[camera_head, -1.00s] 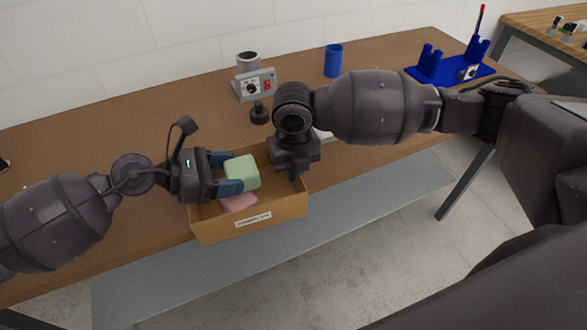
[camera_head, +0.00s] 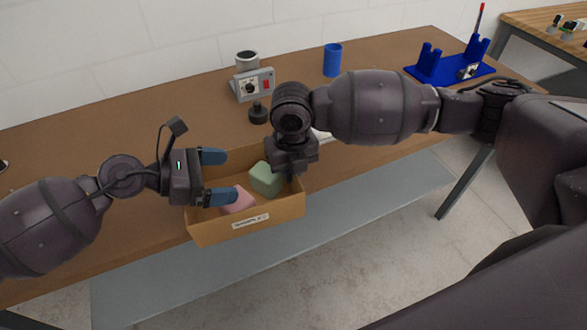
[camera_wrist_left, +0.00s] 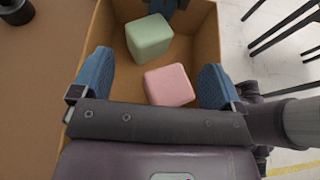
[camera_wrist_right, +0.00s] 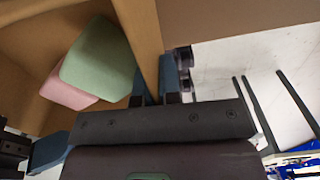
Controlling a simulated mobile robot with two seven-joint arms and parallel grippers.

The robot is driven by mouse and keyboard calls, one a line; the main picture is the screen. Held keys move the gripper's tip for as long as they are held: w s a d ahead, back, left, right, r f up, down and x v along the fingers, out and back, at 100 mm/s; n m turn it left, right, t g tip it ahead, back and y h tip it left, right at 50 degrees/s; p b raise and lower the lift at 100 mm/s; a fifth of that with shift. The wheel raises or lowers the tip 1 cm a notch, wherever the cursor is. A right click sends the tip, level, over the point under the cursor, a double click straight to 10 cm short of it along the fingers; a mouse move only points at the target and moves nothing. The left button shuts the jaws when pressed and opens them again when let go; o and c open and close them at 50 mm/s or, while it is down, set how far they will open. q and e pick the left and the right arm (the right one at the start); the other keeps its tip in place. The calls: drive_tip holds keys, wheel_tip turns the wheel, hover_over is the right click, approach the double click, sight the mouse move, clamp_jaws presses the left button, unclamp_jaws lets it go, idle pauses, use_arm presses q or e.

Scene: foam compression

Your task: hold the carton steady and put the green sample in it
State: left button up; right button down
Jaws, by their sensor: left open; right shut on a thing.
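The carton (camera_head: 250,228) is an open brown box with a white label, at the table's front edge. The green sample (camera_head: 267,179) lies inside it toward the right end; it also shows in the left wrist view (camera_wrist_left: 149,38). A pink sample (camera_head: 238,199) lies inside, left of the green one, also in the left wrist view (camera_wrist_left: 169,86). My left gripper (camera_head: 226,176) is open over the carton's left part, with no sample between its fingers. My right gripper (camera_wrist_right: 162,82) is shut on the carton's wall at the right end; its fingertips are mostly hidden in the head view.
Behind the carton stand a small black knob-topped thing (camera_head: 258,113), a grey boxy device (camera_head: 252,86) and a grey cup (camera_head: 247,60). A blue cup (camera_head: 332,60) and a blue stand (camera_head: 450,70) are farther right.

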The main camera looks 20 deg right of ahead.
use_arm(q)
drive_tip(key=v, duration=1)
drive_tip(key=shift+a, duration=0.3)
use_arm(e)
drive_tip(key=shift+d+f, duration=0.15)
drive_tip(key=shift+f, duration=0.05)
drive_tip(key=c, duration=1.2)
unclamp_jaws()
drive_tip(key=shift+w, duration=0.1)
drive_tip(key=shift+c, duration=0.2)
use_arm(q)
drive_tip(key=shift+w, duration=0.1)
use_arm(e)
drive_tip(key=shift+r, duration=0.2)
wheel_tip(320, 180, up, 12)
drive_tip(key=shift+f, duration=0.15)
